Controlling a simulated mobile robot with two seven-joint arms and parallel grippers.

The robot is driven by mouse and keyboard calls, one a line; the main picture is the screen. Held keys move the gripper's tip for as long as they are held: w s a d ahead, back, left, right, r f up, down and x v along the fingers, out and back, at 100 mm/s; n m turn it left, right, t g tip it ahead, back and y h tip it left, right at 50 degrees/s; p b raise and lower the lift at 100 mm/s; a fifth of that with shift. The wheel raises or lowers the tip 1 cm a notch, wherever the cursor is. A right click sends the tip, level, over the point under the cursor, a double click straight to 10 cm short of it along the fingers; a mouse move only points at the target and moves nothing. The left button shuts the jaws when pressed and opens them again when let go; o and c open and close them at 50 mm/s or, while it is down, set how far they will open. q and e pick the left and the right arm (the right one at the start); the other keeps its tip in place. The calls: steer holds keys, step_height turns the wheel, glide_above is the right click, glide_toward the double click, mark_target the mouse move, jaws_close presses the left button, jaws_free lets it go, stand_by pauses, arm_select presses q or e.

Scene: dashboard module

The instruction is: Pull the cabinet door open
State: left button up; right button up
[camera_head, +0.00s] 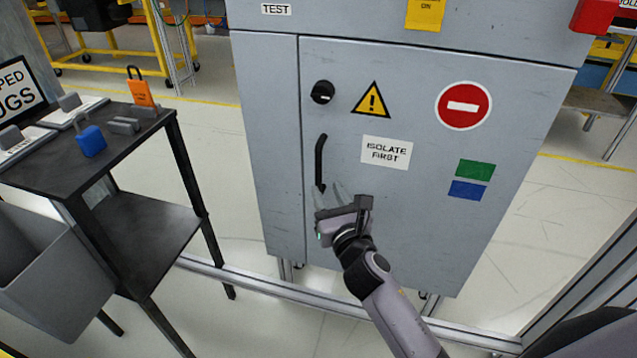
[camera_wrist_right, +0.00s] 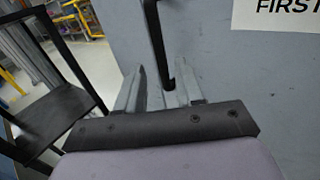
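The grey cabinet door (camera_head: 420,220) is shut, flush with the cabinet front. Its black vertical bar handle (camera_head: 320,160) is near the door's left edge. My right gripper (camera_head: 328,190) is at the handle's lower end, with its fingers pointing at the door. In the right wrist view the handle (camera_wrist_right: 155,40) comes down between the two spread fingers (camera_wrist_right: 158,92), nearer the right one. I cannot tell whether a finger touches it. A black round knob (camera_head: 322,92) sits on the door above the handle. My left gripper is not in view.
A metal floor rail (camera_head: 270,285) runs in front of the cabinet. Floor between table and cabinet is clear.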

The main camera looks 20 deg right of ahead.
mark_target(319, 177)
steer(key=shift+w+b, duration=0.75)
steer(key=shift+w, duration=2.8)
jaws_close()
